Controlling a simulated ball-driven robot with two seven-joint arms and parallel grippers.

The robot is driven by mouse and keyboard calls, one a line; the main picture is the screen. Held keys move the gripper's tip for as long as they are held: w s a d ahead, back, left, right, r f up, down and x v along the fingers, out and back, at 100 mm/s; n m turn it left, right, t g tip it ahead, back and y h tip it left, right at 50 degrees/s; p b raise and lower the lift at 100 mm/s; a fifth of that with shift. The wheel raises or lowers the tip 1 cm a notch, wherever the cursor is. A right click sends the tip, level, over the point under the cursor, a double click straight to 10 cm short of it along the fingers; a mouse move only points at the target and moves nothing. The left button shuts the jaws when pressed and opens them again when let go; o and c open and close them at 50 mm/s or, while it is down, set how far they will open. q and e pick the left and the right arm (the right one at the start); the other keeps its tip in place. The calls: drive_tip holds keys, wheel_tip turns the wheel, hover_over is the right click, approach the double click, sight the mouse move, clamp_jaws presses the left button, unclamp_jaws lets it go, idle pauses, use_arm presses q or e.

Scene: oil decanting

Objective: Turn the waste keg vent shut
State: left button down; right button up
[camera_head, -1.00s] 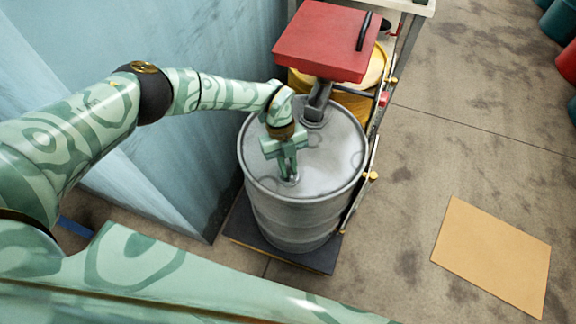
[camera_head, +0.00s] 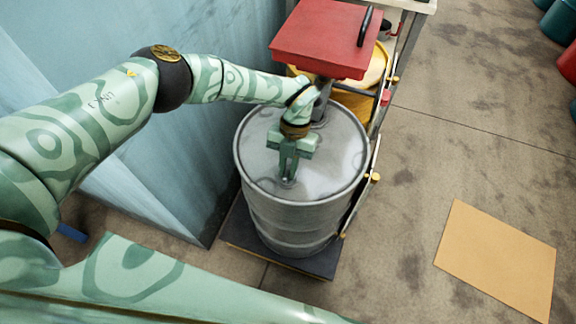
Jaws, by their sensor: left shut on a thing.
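The waste keg (camera_head: 290,219) is a grey metal drum standing upright on a dark low platform. My left gripper (camera_head: 288,174) points down at the near part of its lid and is shut on the vent (camera_head: 287,182), a small fitting on the lid. The fingers hide most of the vent, so I cannot tell how far it is turned. My right gripper is not in view.
A red lidded box (camera_head: 324,40) sits behind the keg, above a yellow drum (camera_head: 357,100). A metal rail frame runs along the keg's right side. A blue-grey wall (camera_head: 150,170) is close on the left. A tan sheet (camera_head: 497,258) lies on the open floor at right.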

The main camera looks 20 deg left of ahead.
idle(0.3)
use_arm(q)
drive_tip(key=c, duration=1.4)
unclamp_jaws()
drive_tip(key=p+v, duration=0.1)
drive_tip(key=v, duration=1.1)
drive_tip(key=shift+s+d, duration=0.1)
drive_tip(key=shift+d, duration=0.05)
